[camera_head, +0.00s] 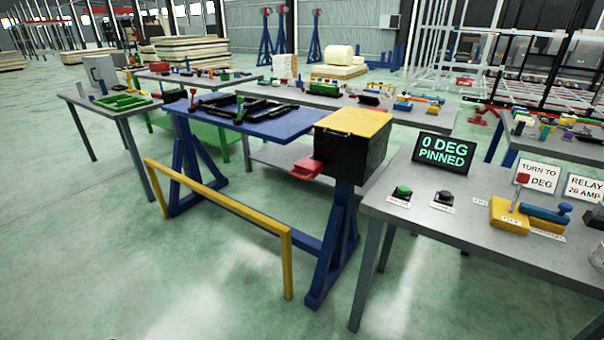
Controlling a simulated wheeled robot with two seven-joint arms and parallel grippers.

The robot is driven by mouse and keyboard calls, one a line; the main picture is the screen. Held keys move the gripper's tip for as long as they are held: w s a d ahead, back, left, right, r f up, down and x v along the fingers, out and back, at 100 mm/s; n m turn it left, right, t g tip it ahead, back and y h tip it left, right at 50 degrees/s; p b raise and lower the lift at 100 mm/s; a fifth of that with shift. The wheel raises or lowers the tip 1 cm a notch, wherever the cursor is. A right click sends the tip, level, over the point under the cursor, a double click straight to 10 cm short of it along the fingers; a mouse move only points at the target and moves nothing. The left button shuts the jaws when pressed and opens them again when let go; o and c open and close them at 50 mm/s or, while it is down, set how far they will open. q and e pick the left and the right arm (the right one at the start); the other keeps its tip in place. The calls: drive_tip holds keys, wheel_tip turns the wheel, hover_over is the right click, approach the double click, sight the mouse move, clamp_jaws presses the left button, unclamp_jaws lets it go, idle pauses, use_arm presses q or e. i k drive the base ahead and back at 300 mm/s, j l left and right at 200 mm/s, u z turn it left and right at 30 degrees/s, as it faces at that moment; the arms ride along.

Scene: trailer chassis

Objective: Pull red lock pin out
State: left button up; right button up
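A red-topped pin (522,179) stands upright in a yellow block (509,215) on the grey table at the right. A red handle-like part (306,169) sticks out to the left from the lower side of a black box (349,150) with a yellow top. I cannot tell for certain which of these two red parts is the lock pin. A black display (445,153) on the right table reads "0 DEG PINNED". Neither of my grippers is in view.
The grey table (480,233) also holds a green button (403,191), a black button (445,198), a blue lever (545,213) and white signs. A yellow rail (219,201) crosses in front of the blue stand. Open green floor (120,260) lies at the left.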

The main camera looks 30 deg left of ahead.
sight(310, 167)
drive_tip(key=i+j+u, duration=0.15)
drive_tip(key=j+u, duration=0.25)
drive_tip(key=i+j+u, duration=0.2)
drive_tip(key=j+u, duration=0.15)
drive_tip(key=i+j+u, duration=0.25)
drive_tip(key=j+u, duration=0.15)
drive_tip(key=i+j+u, duration=0.1)
drive_tip(key=i+j, duration=0.7)
